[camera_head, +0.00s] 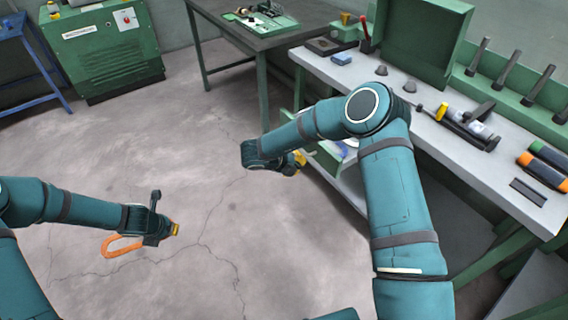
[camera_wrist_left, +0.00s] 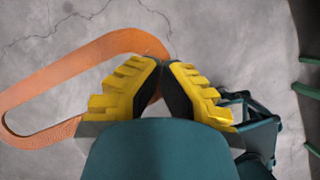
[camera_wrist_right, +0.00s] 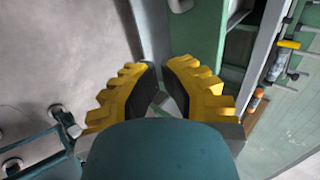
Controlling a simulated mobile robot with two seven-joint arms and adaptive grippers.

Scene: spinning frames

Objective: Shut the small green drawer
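The small green drawer (camera_head: 326,156) sticks out from below the white-topped bench, with a white-and-blue thing inside. My right forearm and gripper hide part of it. My right gripper (camera_head: 298,160) is beside the drawer's outer end, its fingertips close together. In the right wrist view, the fingertips (camera_wrist_right: 160,66) are near a green panel (camera_wrist_right: 202,35); I cannot tell whether they touch it. My left gripper (camera_head: 174,229) is far left of the drawer, over the floor.
The bench top (camera_head: 345,75) carries a blue block (camera_head: 342,58), grey cones and tools. A dark table (camera_head: 240,35) stands behind, and a green cabinet (camera_head: 105,50) at the back left. The concrete floor (camera_head: 170,130) between my arms is clear.

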